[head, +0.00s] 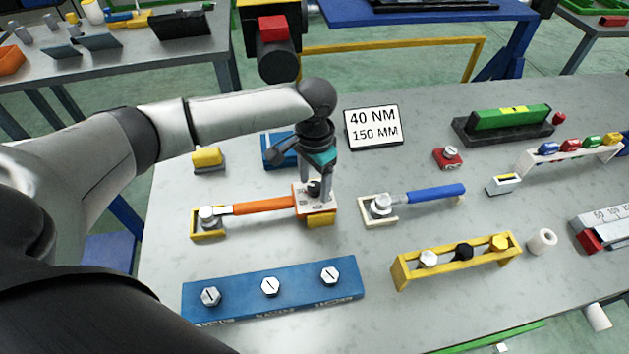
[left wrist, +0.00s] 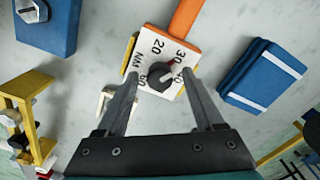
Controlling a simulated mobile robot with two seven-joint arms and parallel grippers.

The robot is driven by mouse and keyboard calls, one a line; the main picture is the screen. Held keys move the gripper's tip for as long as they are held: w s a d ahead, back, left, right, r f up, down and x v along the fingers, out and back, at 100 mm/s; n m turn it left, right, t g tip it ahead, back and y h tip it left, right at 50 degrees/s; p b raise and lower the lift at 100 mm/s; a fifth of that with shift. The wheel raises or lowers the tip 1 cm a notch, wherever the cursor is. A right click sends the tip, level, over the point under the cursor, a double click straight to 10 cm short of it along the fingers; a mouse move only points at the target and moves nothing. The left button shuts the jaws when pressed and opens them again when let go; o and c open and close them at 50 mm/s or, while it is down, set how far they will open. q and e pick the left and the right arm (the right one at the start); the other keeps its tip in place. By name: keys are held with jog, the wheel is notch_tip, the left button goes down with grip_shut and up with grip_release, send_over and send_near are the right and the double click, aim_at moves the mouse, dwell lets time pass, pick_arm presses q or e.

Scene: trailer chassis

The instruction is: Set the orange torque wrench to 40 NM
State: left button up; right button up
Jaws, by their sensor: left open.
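The orange torque wrench (head: 262,206) lies on the grey table, its head at a yellow holder (head: 207,228) on the left. Its white dial plate (head: 318,203) is at the right end. My right gripper is not in view.
A sign (head: 373,126) reads 40 NM, 150 MM. A blue-handled wrench (head: 435,193) lies to the right. A blue bolt block (head: 240,294) lies in front, and a yellow bolt rack (head: 455,262) at front right.

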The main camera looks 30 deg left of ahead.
pick_arm(q)
grip_shut()
dwell(0.4)
jog(key=shift+r+m+p, duration=0.15)
jog(key=shift+m+p, duration=0.35)
jog(key=shift+p, duration=0.35)
jog(key=m+p, duration=0.2)
jog(key=shift+r+p, duration=0.1)
jog(key=shift+p, duration=0.25)
jog(key=shift+m+p, duration=0.7)
jog(key=shift+m, duration=0.3)
jog(key=m+p, duration=0.2)
jog(key=m, duration=0.1)
jog(key=shift+m, duration=0.3)
jog(key=shift+f+m+p, duration=0.2)
jog(key=shift+m+p, duration=0.25)
jog(key=shift+m, duration=1.05)
